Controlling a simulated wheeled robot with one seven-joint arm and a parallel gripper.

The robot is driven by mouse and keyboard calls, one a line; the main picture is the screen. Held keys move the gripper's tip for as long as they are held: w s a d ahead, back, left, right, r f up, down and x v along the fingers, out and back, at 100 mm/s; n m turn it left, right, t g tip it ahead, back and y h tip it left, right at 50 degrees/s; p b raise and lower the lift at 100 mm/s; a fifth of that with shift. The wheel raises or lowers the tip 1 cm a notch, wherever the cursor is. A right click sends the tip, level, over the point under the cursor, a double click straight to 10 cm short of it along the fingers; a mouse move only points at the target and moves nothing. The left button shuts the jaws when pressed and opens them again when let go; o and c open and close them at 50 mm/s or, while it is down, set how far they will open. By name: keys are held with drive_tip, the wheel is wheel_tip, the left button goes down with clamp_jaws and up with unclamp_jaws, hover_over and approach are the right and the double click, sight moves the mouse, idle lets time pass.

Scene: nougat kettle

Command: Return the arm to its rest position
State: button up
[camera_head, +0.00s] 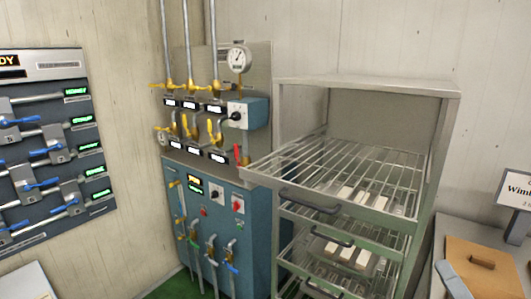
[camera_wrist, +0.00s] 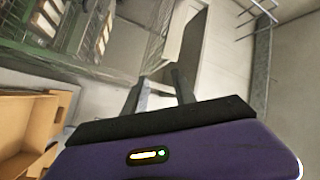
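My gripper (camera_wrist: 158,78) shows in the wrist view, with its purple body along the bottom and two dark fingers standing apart. The fingers look open, with only pale background visible between them. The wrist view is tilted and partly blurred. My arm and gripper do not show in the head view, so the arm's overall pose cannot be told.
A metal rack (camera_head: 445,130) with wire shelves (camera_head: 300,160) holds pale blocks (camera_head: 362,198); its top shelf sticks out. A blue valve cabinet (camera_head: 255,225) and a lever board (camera_head: 45,150) stand left. A counter with a brown board (camera_head: 480,262) is right.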

drive_tip(key=s+a+f+n+g, duration=0.1)
drive_tip(key=s+a+f+n, duration=0.2)
drive_tip(key=s, duration=0.7)
drive_tip(key=s+a+f+n+g, duration=0.2)
drive_tip(key=s+a+f+n, duration=0.2)
drive_tip(key=s+f, duration=0.4)
drive_tip(key=s+a+f+n+g, duration=0.2)
drive_tip(key=s+a+f+n, duration=0.2)
drive_tip(key=s, duration=1)
drive_tip(key=shift+a+f, duration=0.25)
drive_tip(key=shift+f, duration=0.6)
